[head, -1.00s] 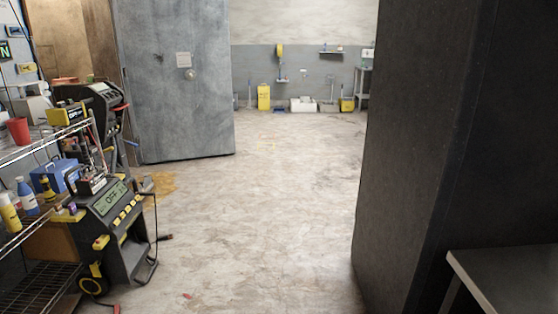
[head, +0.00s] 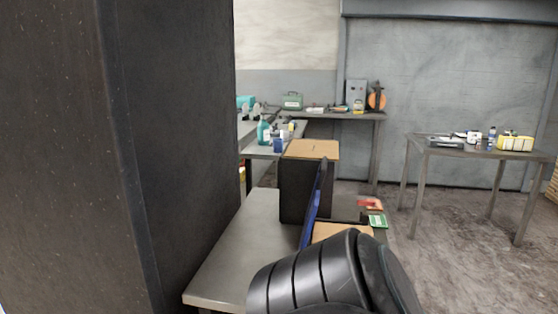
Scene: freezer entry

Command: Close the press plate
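In the head view, a narrow dark-and-blue panel (head: 316,203) stands steeply upright on the grey table (head: 243,245) beyond the pillar. It may be the press plate, but I see it nearly edge-on and cannot be sure. A black box with a tan top (head: 305,185) stands just behind and left of it. A second tan-topped piece (head: 342,231) lies in front, partly hidden by a black ribbed link of my own arm. The lower part of the panel is also hidden there. Neither of my grippers is in view.
A tall dark pillar (head: 170,150) fills the left side. Small red and green boxes (head: 376,220) lie right of the panel. A side table with tools (head: 470,152) stands at right, and a back bench (head: 340,116) lies beyond. Floor between is open.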

